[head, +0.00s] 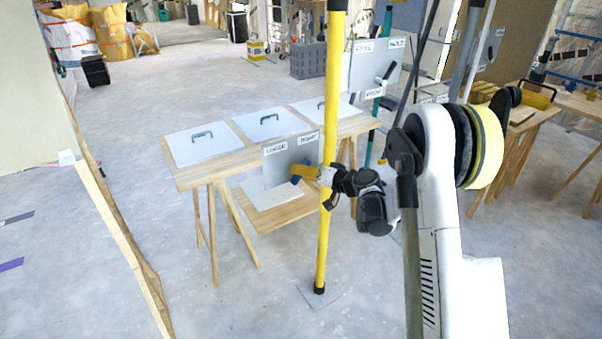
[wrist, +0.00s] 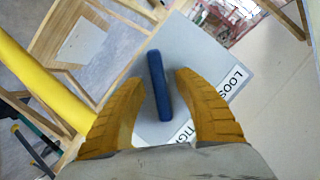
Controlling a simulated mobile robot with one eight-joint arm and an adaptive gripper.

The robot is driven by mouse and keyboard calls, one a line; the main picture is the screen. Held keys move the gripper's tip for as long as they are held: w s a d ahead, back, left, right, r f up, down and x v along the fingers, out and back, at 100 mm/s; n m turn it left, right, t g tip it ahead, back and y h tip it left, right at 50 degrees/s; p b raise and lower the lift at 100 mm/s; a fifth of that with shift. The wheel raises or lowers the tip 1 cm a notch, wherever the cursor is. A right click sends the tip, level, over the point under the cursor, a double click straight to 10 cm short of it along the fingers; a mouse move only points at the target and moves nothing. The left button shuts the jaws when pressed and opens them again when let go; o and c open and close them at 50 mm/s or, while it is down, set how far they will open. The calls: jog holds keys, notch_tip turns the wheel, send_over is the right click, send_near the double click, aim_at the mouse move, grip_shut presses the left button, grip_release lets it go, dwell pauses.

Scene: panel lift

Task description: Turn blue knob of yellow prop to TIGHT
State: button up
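The yellow prop (head: 328,150) stands upright on a small base plate on the floor. A grey plate (head: 281,158) beside it carries white labels; in the wrist view LOOSE (wrist: 234,78) and part of TIGHT (wrist: 186,131) are readable. The blue knob (wrist: 160,86) is a straight bar lying between my gripper's yellow fingers (wrist: 163,76). Gaps show on both sides of the bar, so my gripper looks open around it. Its lower end lies near the TIGHT label in the wrist view. In the head view my gripper (head: 304,173) largely covers the knob (head: 295,180).
A wooden trestle table (head: 240,157) with several handled white panels (head: 203,147) stands behind the prop. A second grey plate (head: 366,72) with labels and a dark lever stands farther back. A wooden frame (head: 108,220) is at left. Open floor lies in front.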

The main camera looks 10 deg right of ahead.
jog(key=v, duration=1.2)
jog(key=shift+a, duration=0.1)
jog(key=s+a+r+n+g+h, duration=0.1)
jog(key=s+a+r+g, duration=0.1)
jog(key=s+a+r, duration=0.3)
jog(key=s+a+r+g+h, duration=0.2)
jog(key=s+a, duration=0.1)
jog(key=s, duration=0.4)
jog(key=s+d+n+g+h, duration=0.1)
jog(key=s+h, duration=0.4)
jog(key=s, duration=1.5)
jog(key=shift+s+d, duration=0.2)
jog(key=shift+f, duration=0.1)
